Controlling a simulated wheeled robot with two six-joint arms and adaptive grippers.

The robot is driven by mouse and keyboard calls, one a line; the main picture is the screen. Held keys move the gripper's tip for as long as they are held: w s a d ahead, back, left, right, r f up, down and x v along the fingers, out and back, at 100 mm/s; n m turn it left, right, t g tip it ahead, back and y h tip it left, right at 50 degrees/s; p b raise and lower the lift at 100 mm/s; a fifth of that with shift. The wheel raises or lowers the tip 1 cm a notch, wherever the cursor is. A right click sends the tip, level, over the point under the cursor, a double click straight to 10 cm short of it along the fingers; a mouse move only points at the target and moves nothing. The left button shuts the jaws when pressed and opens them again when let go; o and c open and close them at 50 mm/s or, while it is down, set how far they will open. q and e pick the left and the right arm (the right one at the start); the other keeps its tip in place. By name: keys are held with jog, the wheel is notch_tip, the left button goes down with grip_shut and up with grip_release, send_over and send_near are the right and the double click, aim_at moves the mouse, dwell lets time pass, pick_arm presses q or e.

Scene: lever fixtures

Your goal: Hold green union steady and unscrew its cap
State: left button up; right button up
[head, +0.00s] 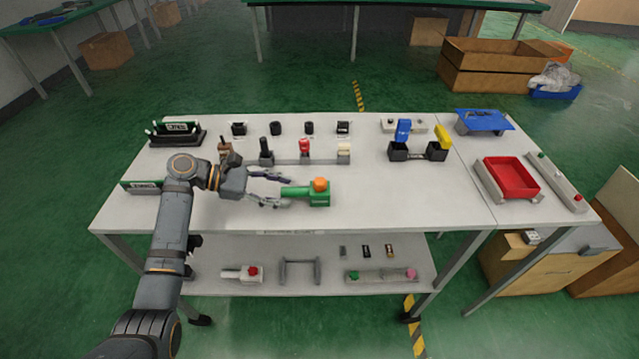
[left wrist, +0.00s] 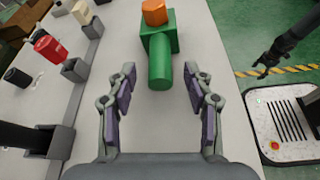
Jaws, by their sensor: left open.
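The green union (head: 317,196) lies on the white table, with a block at its right and a round barrel pointing left. The orange cap (head: 321,184) sits on top of the block. My left gripper (head: 287,191) is open, its fingertips on either side of the barrel's end. In the left wrist view the green union (left wrist: 160,62) lies straight ahead, with its barrel end between the fingertips (left wrist: 161,78) and a gap on each side. The orange cap (left wrist: 154,12) shows at the top edge. My right gripper (left wrist: 263,68) is small and dark at the right, away from the union.
A row with a black, a red and a cream lever (head: 343,151) stands behind the union. Blue and yellow levers (head: 403,131) stand farther right. A red tray (head: 512,178) is at the table's right. The tabletop right of and in front of the union is clear.

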pick_arm(q)
jog(key=v, duration=1.1)
jog(key=shift+a, duration=0.1)
